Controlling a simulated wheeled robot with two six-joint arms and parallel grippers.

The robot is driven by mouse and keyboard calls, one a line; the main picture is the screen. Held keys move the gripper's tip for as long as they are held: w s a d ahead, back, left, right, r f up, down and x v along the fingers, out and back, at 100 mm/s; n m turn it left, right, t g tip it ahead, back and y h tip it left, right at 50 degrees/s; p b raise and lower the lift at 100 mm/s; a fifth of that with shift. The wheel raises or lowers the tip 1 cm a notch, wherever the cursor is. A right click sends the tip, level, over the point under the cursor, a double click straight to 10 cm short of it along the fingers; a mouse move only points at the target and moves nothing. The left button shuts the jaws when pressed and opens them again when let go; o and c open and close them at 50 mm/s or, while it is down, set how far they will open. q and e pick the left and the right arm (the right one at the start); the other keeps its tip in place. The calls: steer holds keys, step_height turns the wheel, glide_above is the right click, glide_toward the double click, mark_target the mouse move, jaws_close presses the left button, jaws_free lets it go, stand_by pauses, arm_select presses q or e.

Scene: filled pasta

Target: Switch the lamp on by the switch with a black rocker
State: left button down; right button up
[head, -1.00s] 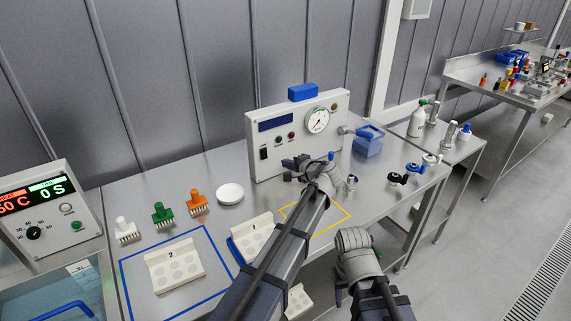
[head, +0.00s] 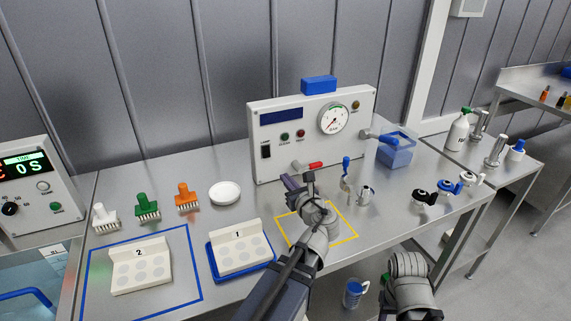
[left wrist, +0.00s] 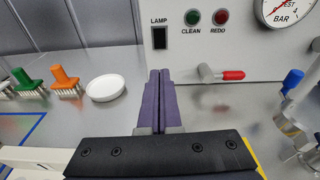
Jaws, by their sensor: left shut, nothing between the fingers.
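The panel (head: 357,122) is a white box with a small switch with a black rocker (head: 266,152) at its lower left. In the left wrist view this switch (left wrist: 159,38) sits under the word LAMP. Whether the rocker is pressed cannot be told. My left gripper (head: 287,181) is shut and empty in front of the panel. In the left wrist view its purple fingers (left wrist: 160,74) point at the panel, just below the switch in the picture, with no clear contact. My right arm shows at the lower right; its fingers are not clear.
Green (left wrist: 193,17) and red (left wrist: 221,17) buttons sit right of the switch. A red-handled valve (head: 308,166) sticks out below them. A gauge (head: 334,119) is further right. A white dish (head: 225,193) and brushes stand left. A blue-handled tap part (head: 346,175) stands right.

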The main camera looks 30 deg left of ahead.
mark_target(267, 157)
arm_select(q)
steer(key=shift+m, duration=0.3)
arm_select(e)
steer(key=shift+w+d+f, duration=0.15)
steer(key=shift+w, duration=0.05)
arm_select(q)
steer(key=b+x, duration=0.1)
steer(key=x, duration=1.3)
steer(key=shift+d+b, duration=0.1)
steer(key=shift+b, duration=0.3)
arm_select(e)
steer(key=shift+f, duration=0.85)
arm_select(q)
steer(key=shift+w+f, duration=0.15)
arm_select(e)
steer(key=shift+f, duration=0.1)
arm_select(q)
steer(key=s+d+f+b, duration=0.1)
steer(key=s+d+b, duration=0.1)
steer(key=s+d, duration=0.7)
steer(key=shift+d+f, duration=0.35)
steer(key=shift+d, duration=0.3)
arm_select(e)
steer(key=shift+s+d+f, duration=0.1)
steer(key=shift+d+f, duration=0.5)
steer(key=shift+f, duration=0.25)
